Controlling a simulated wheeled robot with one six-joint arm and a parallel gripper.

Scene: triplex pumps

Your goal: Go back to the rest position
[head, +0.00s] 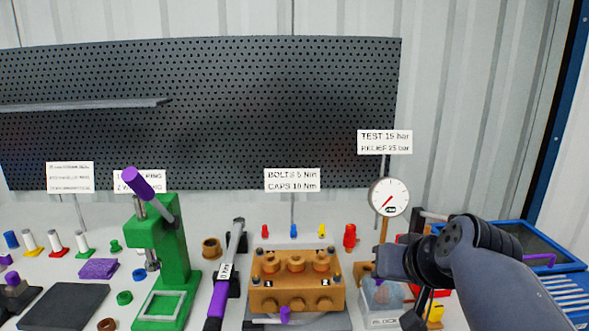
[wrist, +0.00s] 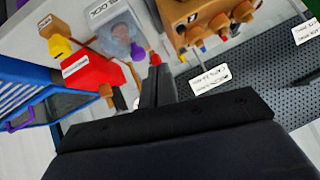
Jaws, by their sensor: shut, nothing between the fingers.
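My arm reaches in from the right in the head view, over the right end of the bench, with its wrist in front of the area beside the gauge. My gripper (wrist: 157,82) shows in the wrist view as dark fingers held together with nothing between them. The fingertips appear near a red piece (wrist: 155,58) and a clear block (wrist: 119,37), but I cannot tell the gap. In the head view the fingers are not clearly made out.
The bronze pump block (head: 297,297) stands left of my arm. A pressure gauge (head: 389,197) rises behind it. The clear block (head: 381,297) sits under my wrist. A blue tray (head: 568,285) is at right. A green press (head: 170,265) and torque wrench (head: 226,272) stand further left.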

